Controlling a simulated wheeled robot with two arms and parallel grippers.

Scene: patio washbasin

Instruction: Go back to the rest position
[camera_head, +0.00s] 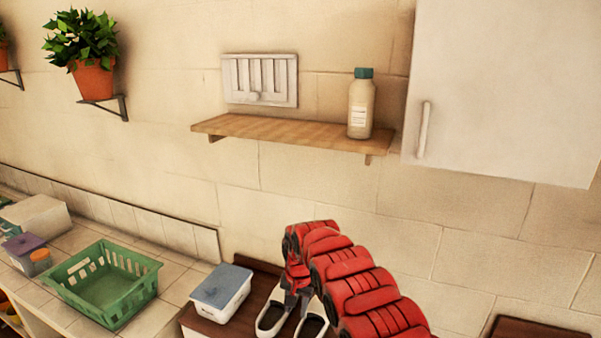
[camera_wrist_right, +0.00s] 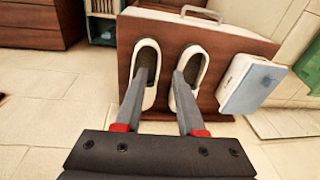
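My right arm comes in from the lower right in the head view. My right gripper (camera_head: 291,297) points down over a brown wooden top (camera_head: 205,326). In the right wrist view the right gripper (camera_wrist_right: 161,75) has its two grey fingers well apart, with nothing between them. The fingertips overlap the openings of two white shoes with dark insides, the left one (camera_wrist_right: 149,47) and the right one (camera_wrist_right: 194,57). I cannot tell whether the fingers touch them. The shoes also show below the gripper in the head view. My left gripper is in neither view.
A white box with a blue-grey lid (camera_head: 222,286) stands beside the shoes. A green basket (camera_head: 105,284) is on the tiled counter at left. Above are a wooden shelf (camera_head: 270,131) with a bottle (camera_head: 361,105) and a white wall cabinet (camera_head: 510,85).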

